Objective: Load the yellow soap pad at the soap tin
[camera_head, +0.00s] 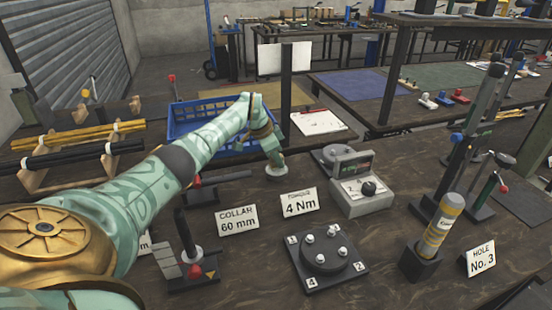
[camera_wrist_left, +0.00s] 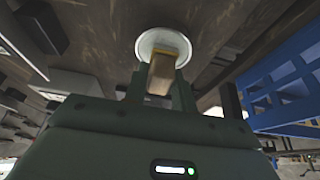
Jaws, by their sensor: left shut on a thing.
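My left gripper (camera_head: 275,160) reaches in from the left and points down over the small pale round soap tin (camera_head: 277,172) on the dark bench. In the left wrist view the gripper (camera_wrist_left: 162,82) is shut on a tan-yellow block, the soap pad (camera_wrist_left: 161,76), held between its two fingers. The pad's far end overlaps the whitish round tin (camera_wrist_left: 146,44) in that view. I cannot tell whether the pad touches the tin. In the head view the pad is too small and hidden by the fingers to make out. My right gripper is not in view.
A blue crate (camera_head: 180,122) stands just behind my left arm, close to the gripper. A grey torque tester (camera_head: 362,200) stands to the right. Cards reading 60 mm (camera_head: 237,220) and 4 Nm (camera_head: 300,204) stand in front. A black numbered fixture (camera_head: 325,258) sits nearer.

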